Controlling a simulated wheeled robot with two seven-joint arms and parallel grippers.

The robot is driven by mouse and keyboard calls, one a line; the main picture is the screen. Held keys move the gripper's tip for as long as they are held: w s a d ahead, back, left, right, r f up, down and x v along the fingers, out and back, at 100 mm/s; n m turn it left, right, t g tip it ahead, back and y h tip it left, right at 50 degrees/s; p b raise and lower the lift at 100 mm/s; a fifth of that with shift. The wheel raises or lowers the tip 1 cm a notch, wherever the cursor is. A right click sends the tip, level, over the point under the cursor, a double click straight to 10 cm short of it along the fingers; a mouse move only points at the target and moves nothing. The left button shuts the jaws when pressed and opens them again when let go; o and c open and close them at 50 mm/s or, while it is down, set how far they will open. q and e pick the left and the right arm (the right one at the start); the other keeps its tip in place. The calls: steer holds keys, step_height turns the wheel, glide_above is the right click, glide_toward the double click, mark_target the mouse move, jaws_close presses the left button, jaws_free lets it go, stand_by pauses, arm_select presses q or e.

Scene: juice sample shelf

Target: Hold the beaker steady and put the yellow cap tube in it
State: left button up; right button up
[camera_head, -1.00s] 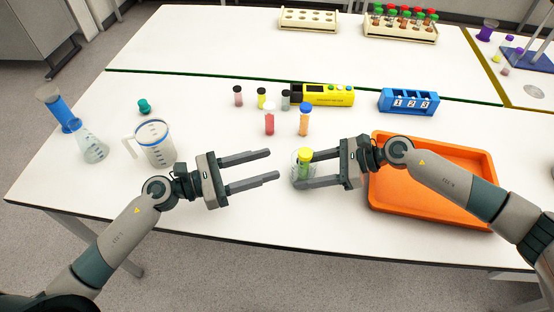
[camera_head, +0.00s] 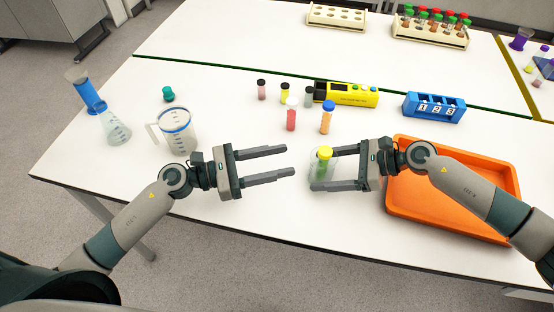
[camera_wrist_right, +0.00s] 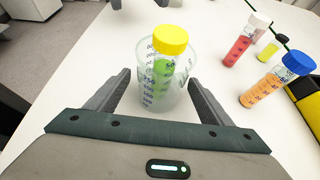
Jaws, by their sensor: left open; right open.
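The yellow cap tube (camera_head: 323,159) holds green liquid and stands upright, leaning slightly, inside the clear beaker (camera_head: 316,172) near the table's front edge. In the right wrist view, the tube's yellow cap (camera_wrist_right: 171,40) rises above the rim of the beaker (camera_wrist_right: 187,98). My right gripper (camera_head: 320,170) is open, with one finger on each side of the beaker; I cannot tell whether they touch it. Its fingers also show in the right wrist view (camera_wrist_right: 159,82). My left gripper (camera_head: 289,161) is open and empty, left of the beaker, fingers pointing toward it.
An orange tray (camera_head: 452,222) lies right of the beaker, under my right arm. A red tube (camera_head: 291,116) and a blue-capped orange tube (camera_head: 327,118) stand behind. A measuring jug (camera_head: 179,133) and a flask (camera_head: 115,130) stand left. The table front is mostly clear.

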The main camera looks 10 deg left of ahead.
steer(key=shift+d, duration=0.1)
steer(key=v, duration=1.1)
steer(key=shift+d+r, duration=0.25)
steer(key=shift+d, duration=0.1)
